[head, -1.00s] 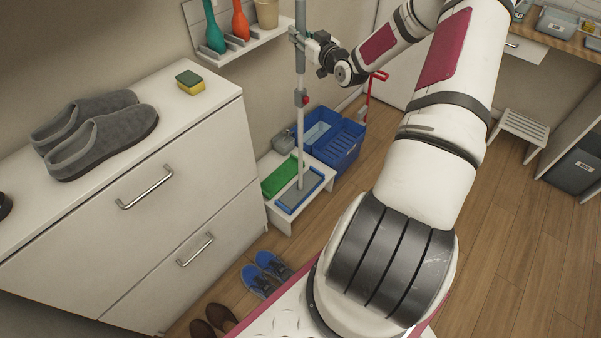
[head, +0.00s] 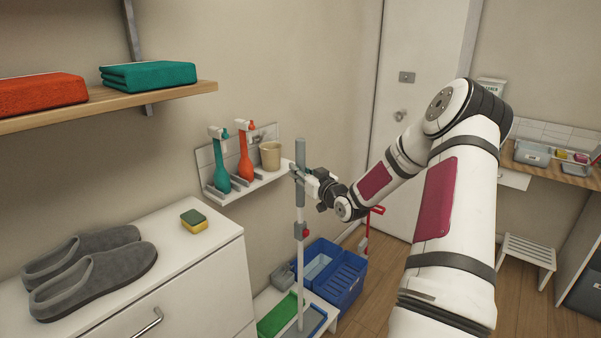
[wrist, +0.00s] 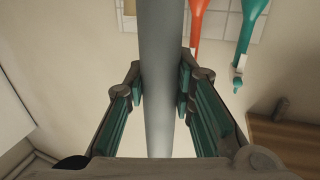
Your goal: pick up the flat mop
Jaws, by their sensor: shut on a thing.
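The flat mop (head: 300,260) stands upright, with a grey grip at the top, a thin pale pole and a red collar. Its flat blue-edged head (head: 312,322) is at the bottom of the head view, partly cut off, over a low white stand. My gripper (head: 301,175) is shut on the grey upper part of the handle. In the wrist view the grey handle (wrist: 162,75) runs between the two teal-padded fingers (wrist: 162,85), which press it from both sides.
A wall shelf with a teal bottle (head: 220,165), an orange bottle (head: 245,160) and a beige cup (head: 270,155) is close left of the handle. A white cabinet (head: 190,285) with grey slippers (head: 95,270) is at left.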

